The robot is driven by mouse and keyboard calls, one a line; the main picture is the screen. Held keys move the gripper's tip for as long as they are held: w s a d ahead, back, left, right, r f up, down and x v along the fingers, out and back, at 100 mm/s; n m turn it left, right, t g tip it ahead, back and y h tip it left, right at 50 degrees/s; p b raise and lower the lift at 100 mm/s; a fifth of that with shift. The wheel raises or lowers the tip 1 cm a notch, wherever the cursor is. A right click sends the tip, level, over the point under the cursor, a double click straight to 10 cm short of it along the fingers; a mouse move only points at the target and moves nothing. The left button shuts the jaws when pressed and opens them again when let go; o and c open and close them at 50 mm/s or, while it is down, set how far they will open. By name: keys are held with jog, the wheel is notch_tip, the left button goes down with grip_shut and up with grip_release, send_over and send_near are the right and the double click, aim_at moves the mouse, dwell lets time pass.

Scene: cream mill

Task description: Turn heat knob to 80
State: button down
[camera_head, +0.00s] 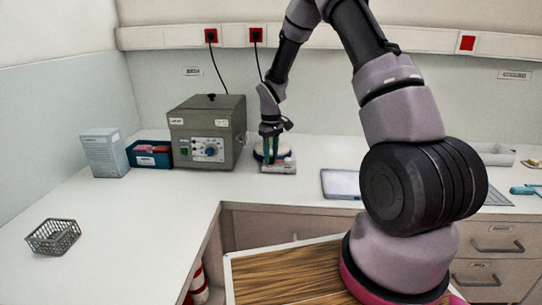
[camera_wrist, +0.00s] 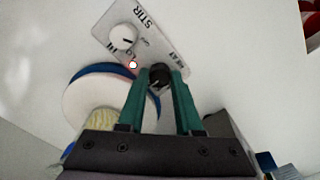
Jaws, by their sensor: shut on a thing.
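The hotplate stirrer (camera_head: 284,168) stands on the white bench, right of the grey box; my gripper (camera_head: 271,150) reaches down over it and partly hides it. In the wrist view its grey panel (camera_wrist: 180,62) carries the words STIR and HEAT. The black heat knob (camera_wrist: 159,80) sits between the green fingertips of my gripper (camera_wrist: 159,87), which is shut on it. The knob's pointer and the scale numbers are too small or hidden to read. The white stir knob (camera_wrist: 123,38) and a red-rimmed light (camera_wrist: 133,64) are beside it. The white round plate (camera_wrist: 84,102) has a blue rim.
A grey box-shaped device (camera_head: 207,130) with a blue dial stands close left of the stirrer. A blue bin (camera_head: 149,154) and a pale box (camera_head: 103,152) are further left. A wire basket (camera_head: 53,236) lies at front left. A flat tray (camera_head: 342,184) lies right.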

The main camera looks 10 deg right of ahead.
aim_at(271, 158)
jog(key=shift+w, duration=0.1)
jog(key=c, duration=0.6)
grip_release()
notch_tip(271, 158, up, 11)
jog(key=shift+f, duration=0.1)
